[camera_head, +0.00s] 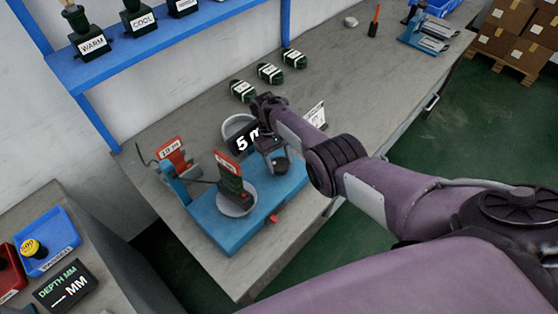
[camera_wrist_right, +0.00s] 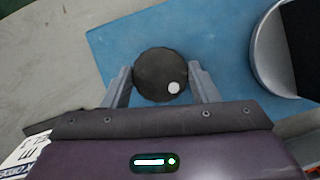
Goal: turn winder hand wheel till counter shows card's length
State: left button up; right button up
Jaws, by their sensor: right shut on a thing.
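The winder's blue base (camera_head: 215,222) sits on the grey bench. Its dark round hand wheel (camera_head: 281,166) is on the right part of the base and shows in the wrist view as a dark disc (camera_wrist_right: 158,70) with a pale spot at its lower right. My right gripper (camera_head: 270,152) reaches down over it, with a finger on either side, shut on it. A black counter (camera_head: 242,143) behind shows "5" and the start of an "m"; my arm hides the rest. A white card (camera_head: 316,114) stands beyond my arm, its print unreadable. My left gripper is out of view.
Red tags (camera_head: 171,146) stand nearby, one seemingly reading "10 m". Dark green wound bundles (camera_head: 269,73) lie behind.

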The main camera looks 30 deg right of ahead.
jog(key=shift+w+r, duration=0.1)
dwell(0.5)
jog(key=o, duration=1)
